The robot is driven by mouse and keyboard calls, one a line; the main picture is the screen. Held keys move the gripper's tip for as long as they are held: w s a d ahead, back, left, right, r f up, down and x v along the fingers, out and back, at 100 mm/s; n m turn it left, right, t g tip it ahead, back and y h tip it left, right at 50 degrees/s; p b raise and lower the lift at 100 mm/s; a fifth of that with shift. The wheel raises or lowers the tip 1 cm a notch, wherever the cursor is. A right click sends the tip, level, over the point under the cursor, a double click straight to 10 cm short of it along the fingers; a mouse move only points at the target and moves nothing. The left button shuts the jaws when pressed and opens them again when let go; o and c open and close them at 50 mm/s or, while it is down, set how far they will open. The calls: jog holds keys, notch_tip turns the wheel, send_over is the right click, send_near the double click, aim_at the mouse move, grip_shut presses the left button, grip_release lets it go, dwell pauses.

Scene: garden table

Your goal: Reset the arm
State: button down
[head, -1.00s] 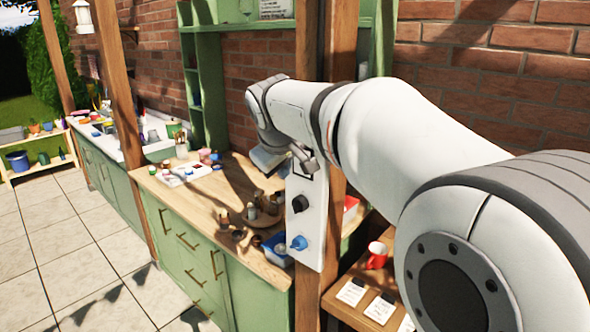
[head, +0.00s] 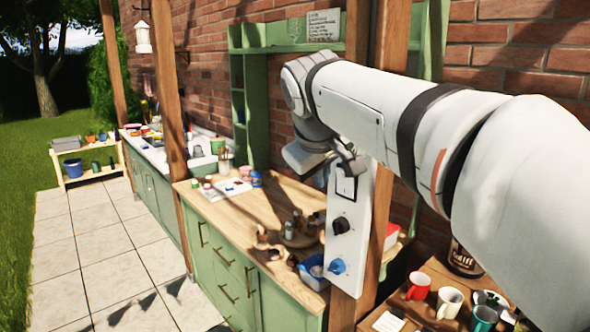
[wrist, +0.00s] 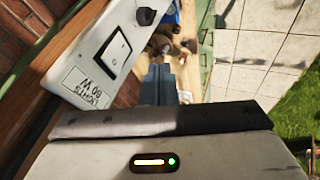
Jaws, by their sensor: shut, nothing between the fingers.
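My gripper (head: 345,168) is in front of the upper part of a white control panel on a wooden post. It also shows in the wrist view (wrist: 160,88), where its fingers are together with nothing between them. In the wrist view the switch (wrist: 115,52) and a label reading "LIGHTS 60 W" (wrist: 86,88) lie left of the fingers. I cannot tell whether the fingers touch the panel; in the wrist view they appear beside it.
A green cabinet with a wooden top (head: 262,215) holds bottles, a white tray (head: 222,188) and a blue container (head: 312,268). A lower shelf at right holds a red mug (head: 418,286) and a white mug (head: 449,301). Open paving (head: 95,250) lies at left.

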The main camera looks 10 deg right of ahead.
jog(key=s+d+f+m+g+y, duration=0.1)
jog(key=s+d+f+m, duration=0.1)
jog(key=s+f, duration=0.8)
jog(key=s+d+f+m+g+y, duration=0.1)
jog(key=s+d+f+m+g, duration=0.1)
jog(key=s+f, duration=0.8)
notch_tip(320, 180, down, 4)
jog(key=shift+d+f+m, duration=0.2)
jog(key=shift+d+m, duration=0.05)
jog(key=shift+m, duration=0.65)
